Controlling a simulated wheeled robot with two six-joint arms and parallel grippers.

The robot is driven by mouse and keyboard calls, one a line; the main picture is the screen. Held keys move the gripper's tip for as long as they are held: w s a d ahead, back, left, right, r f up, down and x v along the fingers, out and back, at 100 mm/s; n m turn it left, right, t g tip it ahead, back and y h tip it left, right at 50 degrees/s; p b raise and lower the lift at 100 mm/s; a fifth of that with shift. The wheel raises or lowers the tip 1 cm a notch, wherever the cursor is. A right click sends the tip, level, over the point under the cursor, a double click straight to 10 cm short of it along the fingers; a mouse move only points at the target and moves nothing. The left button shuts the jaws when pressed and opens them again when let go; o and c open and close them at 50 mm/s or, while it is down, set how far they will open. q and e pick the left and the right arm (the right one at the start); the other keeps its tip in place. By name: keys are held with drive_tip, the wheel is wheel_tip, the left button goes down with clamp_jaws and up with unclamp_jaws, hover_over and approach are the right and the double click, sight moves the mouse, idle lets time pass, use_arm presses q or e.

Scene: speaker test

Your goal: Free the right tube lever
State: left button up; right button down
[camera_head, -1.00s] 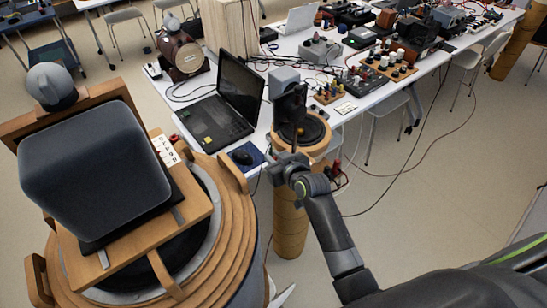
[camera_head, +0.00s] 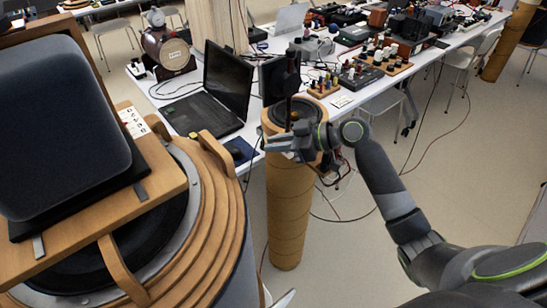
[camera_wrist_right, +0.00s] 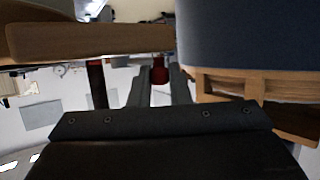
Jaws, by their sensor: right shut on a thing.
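The right tube (camera_head: 288,215) is a tall brown cylinder standing beside the table, with a dark round top and a black upright part (camera_head: 290,85) above it. My right gripper (camera_head: 270,143) is at the tube's upper front, pointing left. In the right wrist view its two fingers (camera_wrist_right: 162,85) are close together around a small dark red piece (camera_wrist_right: 160,72), which seems to be the tube lever. The gripper covers much of the lever in the head view. My left gripper is in neither current view.
A large dark speaker box (camera_head: 60,120) on a round wooden base (camera_head: 225,215) fills the left. The white table (camera_head: 345,100) behind holds a laptop (camera_head: 215,95), mouse (camera_head: 238,150) and electronic gear. Cables hang right of the tube. The floor (camera_head: 450,180) at right is open.

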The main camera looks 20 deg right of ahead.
use_arm(q)
wheel_tip(320, 180, down, 6)
drive_tip(key=b, duration=0.5)
drive_tip(key=shift+f, duration=0.25)
use_arm(e)
drive_tip(key=shift+s+d+f+n+g+y, duration=0.15)
drive_tip(key=shift+d+n+g+y, duration=0.2)
drive_tip(key=shift+n+g, duration=0.5)
drive_tip(key=shift+d+f+n+g+y, duration=0.2)
drive_tip(key=shift+n+g+y, duration=0.25)
drive_tip(key=shift+n+g, duration=0.35)
drive_tip(key=shift+r, duration=0.1)
drive_tip(key=c, duration=1.6)
unclamp_jaws()
drive_tip(key=shift+r, duration=0.1)
